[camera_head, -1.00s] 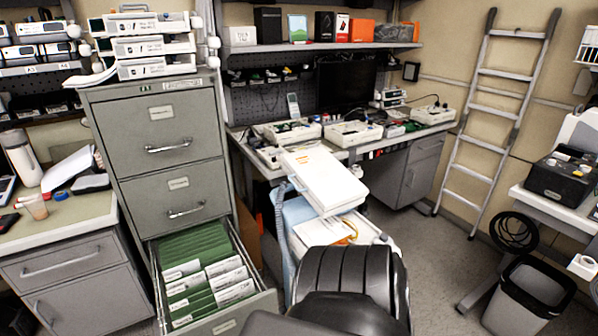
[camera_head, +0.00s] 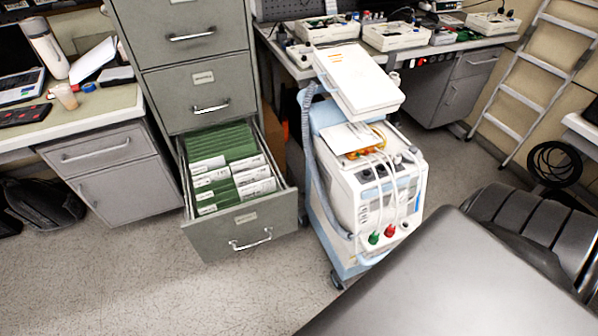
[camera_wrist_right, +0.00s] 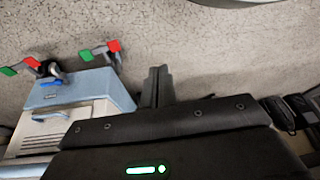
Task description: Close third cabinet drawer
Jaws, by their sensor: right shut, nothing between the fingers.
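The grey metal cabinet (camera_head: 190,62) stands left of centre in the head view. Its third drawer (camera_head: 245,228) is pulled out, with its front panel and handle (camera_head: 250,240) clear of the cabinet. Green hanging folders (camera_head: 225,170) with white labels fill it. The two drawers above are closed. My right gripper (camera_wrist_right: 158,84) shows in the right wrist view, with its dark fingers together and empty above the floor. The gripper itself is not visible in the head view, where only my arm shows at lower right. My left gripper is in neither view.
A white and blue medical cart (camera_head: 375,185) stands close to the drawer's right side; part of it shows in the right wrist view (camera_wrist_right: 75,105). A side cabinet (camera_head: 115,165) stands left. The floor (camera_head: 140,270) before the drawer is clear.

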